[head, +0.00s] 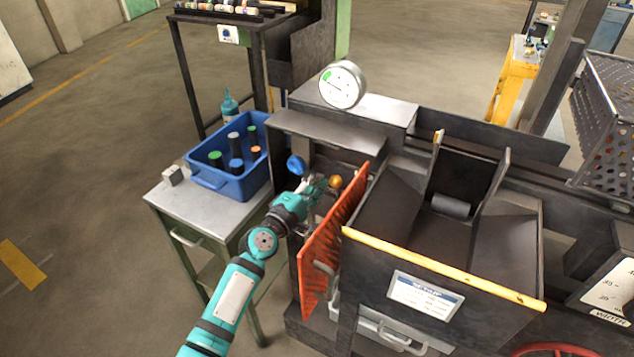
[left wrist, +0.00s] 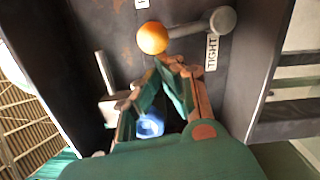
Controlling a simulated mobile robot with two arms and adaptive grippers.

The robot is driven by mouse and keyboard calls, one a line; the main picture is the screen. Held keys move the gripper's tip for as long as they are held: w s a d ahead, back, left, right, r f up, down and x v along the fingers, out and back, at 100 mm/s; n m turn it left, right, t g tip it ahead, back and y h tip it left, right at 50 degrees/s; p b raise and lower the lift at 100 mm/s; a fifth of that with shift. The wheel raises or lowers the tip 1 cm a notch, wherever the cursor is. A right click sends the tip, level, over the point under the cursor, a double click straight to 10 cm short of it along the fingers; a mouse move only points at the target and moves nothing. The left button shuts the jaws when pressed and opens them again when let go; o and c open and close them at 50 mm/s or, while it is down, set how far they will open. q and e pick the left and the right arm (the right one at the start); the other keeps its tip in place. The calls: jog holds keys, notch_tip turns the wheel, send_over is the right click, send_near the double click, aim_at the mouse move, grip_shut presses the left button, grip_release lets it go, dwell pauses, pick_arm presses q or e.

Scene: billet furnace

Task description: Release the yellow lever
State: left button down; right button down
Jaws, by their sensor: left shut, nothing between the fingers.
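The yellow lever has an orange-yellow ball knob (left wrist: 152,38) on a short rod, which runs right to a grey round pivot (left wrist: 222,20) in the left wrist view. In the head view its knob (head: 336,181) shows beside the red-orange panel. My left gripper (left wrist: 176,68) is shut and empty, with its fingertips close below the rod and knob. I cannot tell whether they touch. In the head view, my left gripper (head: 324,186) is just left of the knob. My right gripper is not in view.
A "TIGHT" label (left wrist: 212,52) is beside the lever. A blue knob (left wrist: 149,125) shows behind my fingers. The red-orange panel (head: 320,255) stands close right of my arm. A blue bin (head: 205,175) with bottles sits on a side table (head: 170,205) to the left.

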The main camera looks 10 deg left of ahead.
aim_at(336, 184)
pick_arm(q)
jog(key=d+m+p, duration=0.1)
jog(key=m, duration=0.1)
jog(key=d+r+m+p, duration=0.1)
jog(key=m+p, duration=0.1)
jog(key=s+d+r+m+p, duration=0.1)
jog(key=d+m, duration=0.1)
jog(key=shift+s+d+m+g+p, duration=0.1)
jog(key=shift+m+g+p, duration=0.2)
jog(key=shift+m+p, duration=0.1)
jog(key=shift+s+d+f+m+p, duration=0.1)
jog(key=shift+d+m+p, duration=0.2)
jog(key=shift+m, duration=0.2)
